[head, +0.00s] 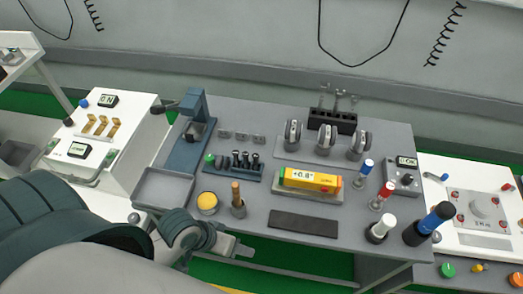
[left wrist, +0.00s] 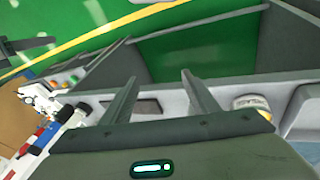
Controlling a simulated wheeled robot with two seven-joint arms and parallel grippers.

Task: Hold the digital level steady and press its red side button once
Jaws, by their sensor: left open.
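The digital level (head: 310,180) is a yellow bar with a pale display reading about +0.8° and a green left end. It lies on a grey tray on the middle cart, and its right end looks red-orange. The red button is too small to make out clearly. My left gripper (head: 240,248) is at the front edge of this cart, left of and nearer than the level, and apart from it. In the left wrist view its two fingers (left wrist: 160,88) are spread with nothing between them. The level cannot be made out there. My right gripper is not in view.
A dark flat mat (head: 304,224) lies in front of the level. A yellow-topped jar (head: 208,203) and a brown-handled tool in a cup (head: 238,200) stand near my left gripper. Blue-, red- and white-topped pieces and a black-blue cylinder (head: 430,224) stand to the right.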

